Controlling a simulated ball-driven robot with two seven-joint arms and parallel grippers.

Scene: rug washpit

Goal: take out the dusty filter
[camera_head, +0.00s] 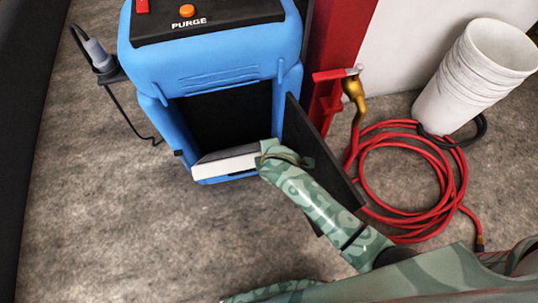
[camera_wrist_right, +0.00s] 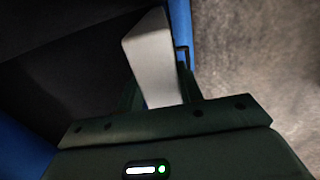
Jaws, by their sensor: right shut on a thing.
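The filter (camera_head: 226,164) is a flat block with a pale front edge and a greyer top. It sits low in the open front compartment of the blue machine (camera_head: 215,82), at the compartment's lower lip. My right gripper (camera_head: 262,156) is shut on the filter's right end. In the right wrist view the pale filter (camera_wrist_right: 153,55) stands between the fingers of my right gripper (camera_wrist_right: 162,100). How far the filter reaches inside is hard to tell. My left gripper is not in view.
The machine's dark door (camera_head: 310,140) hangs open on the right, close beside my right arm. A coiled red hose (camera_head: 440,190) and stacked white buckets (camera_head: 470,80) are at right. A plug with a cable (camera_head: 98,55) hangs at left. Floor (camera_head: 110,220) at lower left is clear.

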